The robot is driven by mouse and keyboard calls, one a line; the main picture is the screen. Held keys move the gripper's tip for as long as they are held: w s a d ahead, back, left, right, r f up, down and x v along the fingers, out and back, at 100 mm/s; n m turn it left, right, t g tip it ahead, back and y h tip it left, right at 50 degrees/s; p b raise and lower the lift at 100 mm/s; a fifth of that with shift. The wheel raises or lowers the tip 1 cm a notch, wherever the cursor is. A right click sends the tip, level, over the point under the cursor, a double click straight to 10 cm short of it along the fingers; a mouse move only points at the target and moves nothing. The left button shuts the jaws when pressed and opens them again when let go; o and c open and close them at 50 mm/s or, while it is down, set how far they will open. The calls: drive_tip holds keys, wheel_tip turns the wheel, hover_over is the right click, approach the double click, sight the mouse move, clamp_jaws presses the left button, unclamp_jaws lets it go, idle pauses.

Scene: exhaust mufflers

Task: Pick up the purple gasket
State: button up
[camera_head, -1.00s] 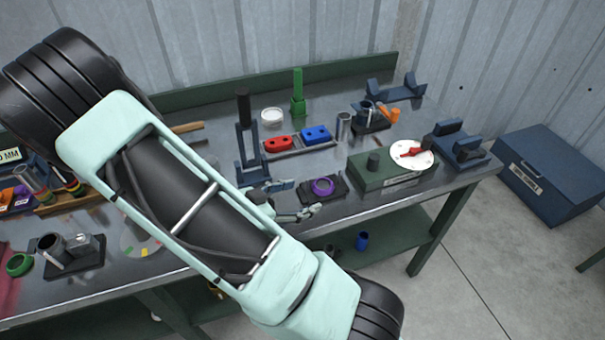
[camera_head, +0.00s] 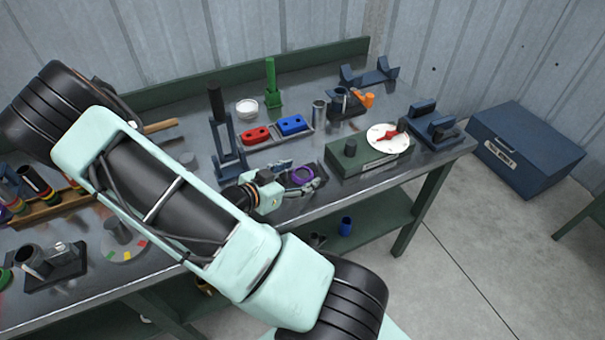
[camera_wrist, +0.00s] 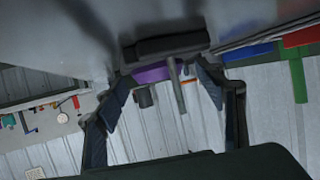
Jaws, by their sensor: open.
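The purple gasket (camera_head: 293,176) is a ring on a small dark stand (camera_head: 322,168) near the front edge of the workbench. My gripper (camera_head: 303,173) is open and reaches the gasket from the left, one finger on its far side and one on its near side. In the wrist view the purple gasket (camera_wrist: 152,74) shows as a band against the dark stand (camera_wrist: 165,45), between the fingertips of my gripper (camera_wrist: 165,80). I cannot tell whether either finger touches it.
A green box with a white dial (camera_head: 384,137) stands right of the stand. Red (camera_head: 256,136) and blue (camera_head: 292,125) blocks lie in a tray behind. A dark blue upright fixture (camera_head: 228,150) stands close behind my gripper. The workbench (camera_head: 330,195) has a bare front strip.

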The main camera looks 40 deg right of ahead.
drive_tip(key=shift+c, duration=0.5)
drive_tip(key=c, duration=1.1)
drive_tip(key=shift+c, duration=0.2)
drive_tip(key=shift+d+r, duration=0.1)
drive_tip(key=shift+r, duration=0.1)
